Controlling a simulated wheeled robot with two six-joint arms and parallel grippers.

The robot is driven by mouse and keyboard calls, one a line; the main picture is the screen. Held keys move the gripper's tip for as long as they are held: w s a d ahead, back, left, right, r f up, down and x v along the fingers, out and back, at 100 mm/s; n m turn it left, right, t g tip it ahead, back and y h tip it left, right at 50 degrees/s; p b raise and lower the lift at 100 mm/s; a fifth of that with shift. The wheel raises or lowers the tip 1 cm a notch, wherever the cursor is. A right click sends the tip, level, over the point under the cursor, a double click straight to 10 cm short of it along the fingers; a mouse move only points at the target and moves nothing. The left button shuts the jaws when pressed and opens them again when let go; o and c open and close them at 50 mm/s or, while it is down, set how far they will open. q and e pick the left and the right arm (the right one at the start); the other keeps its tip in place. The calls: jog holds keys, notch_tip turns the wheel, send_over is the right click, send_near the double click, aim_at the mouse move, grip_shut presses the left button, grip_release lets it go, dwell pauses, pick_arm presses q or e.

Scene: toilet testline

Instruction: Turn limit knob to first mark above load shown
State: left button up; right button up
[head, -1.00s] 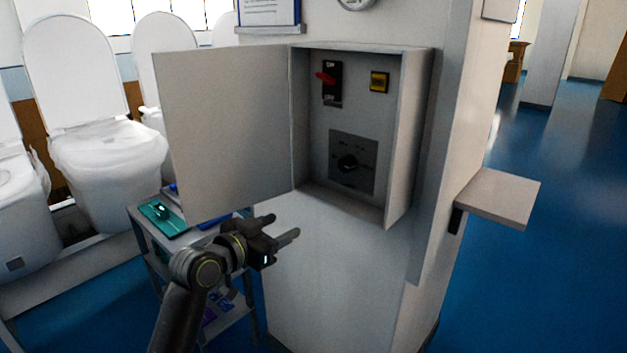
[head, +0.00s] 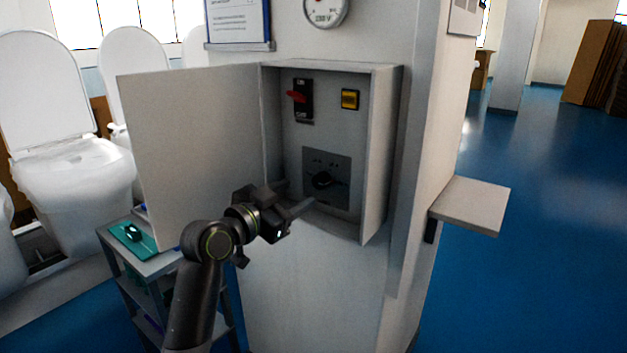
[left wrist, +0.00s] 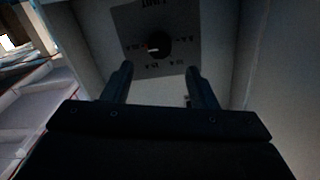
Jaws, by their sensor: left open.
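The limit knob (head: 322,181) is a black dial on a dark grey plate (head: 341,162) low inside the open wall box. In the left wrist view the knob (left wrist: 159,45) shows a pale pointer line towards the left, with small marks around it that are too blurred to read. My left gripper (head: 298,196) is open and empty, just below and left of the knob, apart from it. In the left wrist view its two fingers (left wrist: 158,80) point towards the plate. A round gauge (head: 325,10) above the box shows partly, reading unclear beyond a "V" figure. My right gripper is not in view.
The box door (head: 195,150) stands open to the left. A red-handled switch (head: 298,97) and a yellow button (head: 349,99) sit above the knob. The box's right wall (head: 383,150) is close. A grey shelf (head: 470,205) juts out at right, and a cart (head: 150,265) stands at left.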

aim_at(317, 182)
pick_arm(q)
jog(key=p+x, duration=0.1)
jog(key=x, duration=0.6)
jog(key=shift+w+d, duration=0.1)
jog(key=c, duration=1)
jog(key=shift+n+p, duration=0.35)
jog(key=shift+n, duration=0.05)
jog(key=n+p, duration=0.1)
jog(key=n, duration=0.2)
jog(key=n+p, duration=0.1)
jog(key=n, duration=0.1)
jog(key=shift+n, duration=0.4)
jog(key=n+p, duration=0.2)
jog(key=n, duration=0.3)
jog(key=shift+f+p, duration=0.1)
jog(key=shift+p, duration=0.3)
jog(key=shift+n, duration=0.3)
